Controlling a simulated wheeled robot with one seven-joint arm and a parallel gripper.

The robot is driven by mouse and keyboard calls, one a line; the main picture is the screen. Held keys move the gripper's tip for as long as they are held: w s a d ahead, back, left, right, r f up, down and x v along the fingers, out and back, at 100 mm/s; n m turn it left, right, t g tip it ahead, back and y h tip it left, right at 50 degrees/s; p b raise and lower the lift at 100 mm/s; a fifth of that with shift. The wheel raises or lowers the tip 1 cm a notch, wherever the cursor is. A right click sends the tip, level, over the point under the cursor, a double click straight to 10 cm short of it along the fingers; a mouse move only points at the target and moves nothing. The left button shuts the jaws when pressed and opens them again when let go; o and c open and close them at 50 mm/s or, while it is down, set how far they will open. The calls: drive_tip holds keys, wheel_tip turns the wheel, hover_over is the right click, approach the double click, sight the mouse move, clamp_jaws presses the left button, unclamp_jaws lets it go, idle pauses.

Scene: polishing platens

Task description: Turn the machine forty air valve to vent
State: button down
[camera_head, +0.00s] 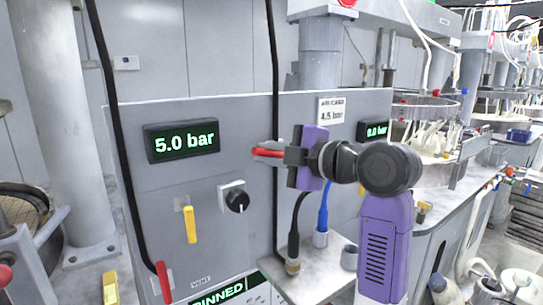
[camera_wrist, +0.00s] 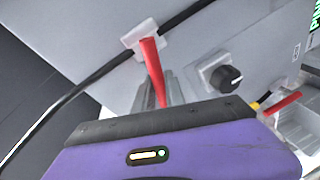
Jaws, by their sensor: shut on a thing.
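My gripper (camera_head: 279,154) is at the upper right part of the grey machine panel (camera_head: 165,185), shut on a red valve lever (camera_head: 266,152). In the head view the lever lies nearly level, its tip at the jaws, with a black hose passing behind it. In the wrist view the red lever (camera_wrist: 151,62) runs from a white mount (camera_wrist: 139,37) on the black hose down between my fingers (camera_wrist: 168,88). The fingers hide its lower end. A second red lever (camera_head: 164,282) is at the panel's lower left, near a small VENT label (camera_head: 201,280).
The panel bears a 5.0 bar display (camera_head: 182,141), a yellow handle (camera_head: 190,224) and a black knob (camera_head: 237,200). A 4.5 bar card (camera_head: 332,111) and a 0.0 bar display (camera_head: 375,130) are at right. Hose fittings (camera_head: 320,238) stand below my gripper.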

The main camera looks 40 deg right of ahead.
drive_tip(key=shift+a+f+n+g+h+b, duration=0.15)
drive_tip(key=shift+f+n+g+h+b, duration=0.15)
drive_tip(key=shift+f+n+b, duration=0.8)
drive_tip(key=shift+r+n, duration=0.2)
drive_tip(key=shift+n, duration=0.2)
drive_tip(key=c, duration=1.4)
unclamp_jaws()
drive_tip(key=shift+r, duration=0.1)
drive_tip(key=shift+b+v, duration=0.4)
drive_tip(key=shift+v, duration=3.55)
